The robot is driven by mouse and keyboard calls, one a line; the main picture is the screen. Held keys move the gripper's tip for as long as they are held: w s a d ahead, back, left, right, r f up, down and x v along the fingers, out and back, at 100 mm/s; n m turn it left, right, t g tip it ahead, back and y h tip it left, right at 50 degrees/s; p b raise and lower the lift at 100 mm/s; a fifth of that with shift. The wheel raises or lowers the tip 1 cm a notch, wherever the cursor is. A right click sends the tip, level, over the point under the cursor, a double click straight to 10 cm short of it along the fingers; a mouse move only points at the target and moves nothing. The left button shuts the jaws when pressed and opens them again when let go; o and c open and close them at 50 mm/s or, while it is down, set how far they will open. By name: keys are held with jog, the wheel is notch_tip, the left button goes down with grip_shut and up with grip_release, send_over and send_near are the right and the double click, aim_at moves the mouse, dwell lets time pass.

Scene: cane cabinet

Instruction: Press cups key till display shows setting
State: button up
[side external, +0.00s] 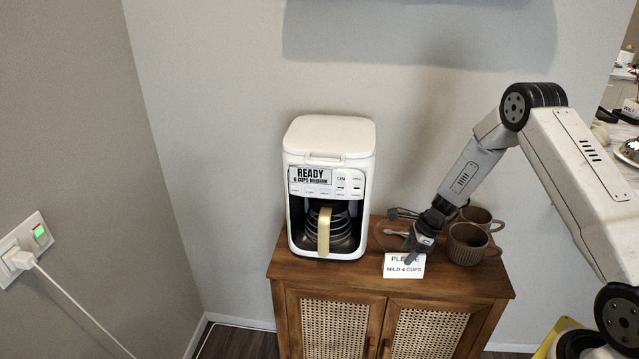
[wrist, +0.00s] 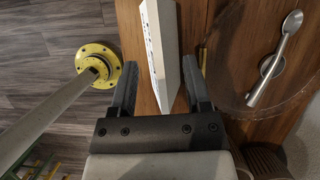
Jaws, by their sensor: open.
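A white coffee maker (side external: 329,140) stands on the left of a wooden cabinet top. Its display (side external: 311,176) reads READY with a smaller line that looks like 6 CUPS MEDIUM. Small keys (side external: 325,191) sit below and right of the display, with an ON key (side external: 341,178); their other labels are too small to read. A white card (side external: 404,266) at the front edge reads PLEASE, partly covered, and MILD 4 CUPS. My gripper (side external: 411,257) is open just behind and above the card, right of the coffee maker. In the wrist view, the card (wrist: 165,50) shows between the open fingers (wrist: 160,64).
Two brown mugs (side external: 468,243) stand right of my gripper. A spoon (wrist: 277,58) lies on a clear round dish (wrist: 240,98) beside it. The glass carafe with a gold handle (side external: 324,232) sits in the coffee maker. The wall is close behind.

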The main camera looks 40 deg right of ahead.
jog(key=shift+f, duration=0.25)
dwell(0.6)
grip_shut()
dwell(1.4)
